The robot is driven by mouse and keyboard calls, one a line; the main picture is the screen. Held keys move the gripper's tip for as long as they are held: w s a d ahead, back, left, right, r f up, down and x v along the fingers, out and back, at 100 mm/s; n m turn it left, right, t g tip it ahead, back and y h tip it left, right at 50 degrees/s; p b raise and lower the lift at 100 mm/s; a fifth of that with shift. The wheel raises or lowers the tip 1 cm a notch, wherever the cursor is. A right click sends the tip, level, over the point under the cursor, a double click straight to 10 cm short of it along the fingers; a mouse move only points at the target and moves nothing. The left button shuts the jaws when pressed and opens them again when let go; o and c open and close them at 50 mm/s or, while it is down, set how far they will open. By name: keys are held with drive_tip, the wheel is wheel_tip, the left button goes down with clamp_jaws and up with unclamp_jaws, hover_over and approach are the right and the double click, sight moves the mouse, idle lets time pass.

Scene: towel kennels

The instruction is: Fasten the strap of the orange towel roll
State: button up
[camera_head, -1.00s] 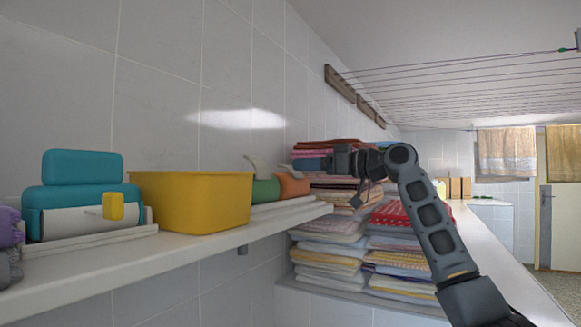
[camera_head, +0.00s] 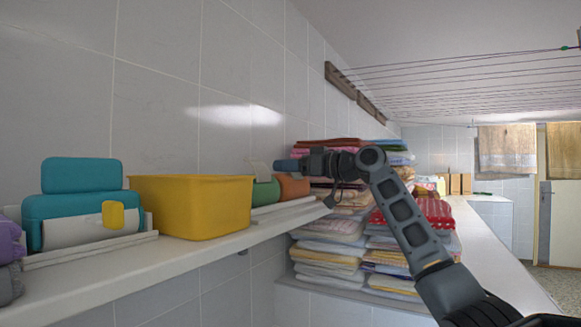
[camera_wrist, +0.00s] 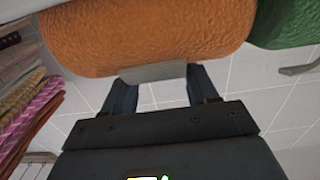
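The orange towel roll (camera_head: 293,187) lies on the wall shelf beside the green roll, partly hidden by my gripper in the head view. It fills the top of the wrist view (camera_wrist: 150,35). Its grey strap (camera_wrist: 153,72) shows as a short flap at the roll's edge, by my fingertips. My gripper (camera_wrist: 160,82) is open, its two fingers apart, with the flap across the gap between the tips. I cannot tell whether the fingers touch it. In the head view my gripper (camera_head: 280,165) is at the top of the orange roll, reaching left.
The green roll (camera_head: 265,192) has its own upright strap. A yellow bin (camera_head: 195,205) and teal towels (camera_head: 80,205) stand further left on the shelf (camera_head: 130,262). Stacked folded towels (camera_head: 325,240) are behind and below my arm. The tiled wall is close behind the shelf.

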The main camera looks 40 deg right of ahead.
drive_tip(key=c, duration=0.6)
drive_tip(key=shift+w+r+g+p, duration=0.15)
drive_tip(key=shift+g+p, duration=0.35)
drive_tip(key=shift+p, duration=0.3)
drive_tip(key=shift+c, duration=0.2)
drive_tip(key=shift+f+g+h, duration=0.3)
drive_tip(key=shift+f, duration=0.1)
drive_tip(key=o, duration=1.1)
drive_tip(key=shift+c, duration=0.2)
drive_tip(key=b+v, duration=0.2)
drive_tip(key=v, duration=0.5)
drive_tip(key=shift+s, duration=0.35)
drive_tip(key=shift+d, duration=0.1)
drive_tip(key=shift+s, duration=0.1)
